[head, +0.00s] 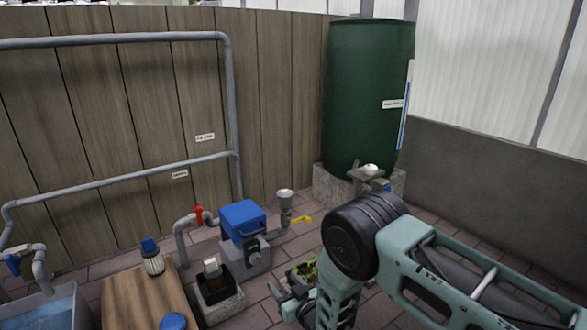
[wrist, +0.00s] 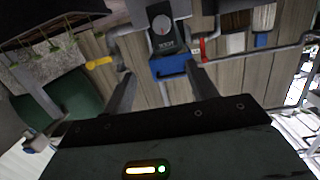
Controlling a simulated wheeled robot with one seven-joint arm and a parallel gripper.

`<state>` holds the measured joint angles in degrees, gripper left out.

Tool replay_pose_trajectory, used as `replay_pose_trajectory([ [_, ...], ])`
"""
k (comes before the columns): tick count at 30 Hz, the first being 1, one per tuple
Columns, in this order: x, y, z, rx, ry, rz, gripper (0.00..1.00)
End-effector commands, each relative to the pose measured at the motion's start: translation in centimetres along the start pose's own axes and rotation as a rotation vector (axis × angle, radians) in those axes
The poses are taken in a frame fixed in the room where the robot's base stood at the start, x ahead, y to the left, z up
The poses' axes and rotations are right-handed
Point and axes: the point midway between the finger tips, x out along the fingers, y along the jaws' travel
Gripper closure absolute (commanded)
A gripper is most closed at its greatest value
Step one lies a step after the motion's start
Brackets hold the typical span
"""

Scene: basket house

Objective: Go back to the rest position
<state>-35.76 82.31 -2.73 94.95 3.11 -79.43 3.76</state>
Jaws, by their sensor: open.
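My gripper (wrist: 160,72) is open and empty in the wrist view, with its two dark fingers apart. The wrist view is turned upside down, and the blue-lidded box (wrist: 172,67) shows beyond and between the fingertips, apart from them. In the head view my gripper (head: 283,290) is small and partly hidden by my own arm, low in the middle. It is in front of the grey box with the blue lid (head: 242,216).
A wooden table (head: 143,297) with blue-capped items stands at the lower left, beside a water basin (head: 58,303). A small block-like container (head: 216,293), a red-handled valve (head: 199,215) and a yellow handle (head: 302,219) are near. A green tank (head: 365,95) stands behind my arm.

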Motion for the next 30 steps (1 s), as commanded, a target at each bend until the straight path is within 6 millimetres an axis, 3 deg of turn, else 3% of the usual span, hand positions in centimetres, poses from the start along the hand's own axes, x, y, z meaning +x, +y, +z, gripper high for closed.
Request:
replay_pose_trajectory([
  [1, 0.3, -0.1, -4.0, 0.02, -0.043, 0.013, 0.42],
  [7, -1.3, -1.4, -13.2, 0.09, -0.288, 0.028, 0.42],
  [14, -7.7, -3.8, -23.1, 0.136, -0.567, -0.012, 0.42],
  [20, -16.6, -6.0, -30.8, 0.122, -0.808, -0.068, 0.42],
  [24, -24.4, -6.9, -35.1, 0.084, -0.977, -0.101, 0.42],
  [30, -34.5, -7.2, -39.0, 0.015, -1.178, -0.118, 0.42],
])
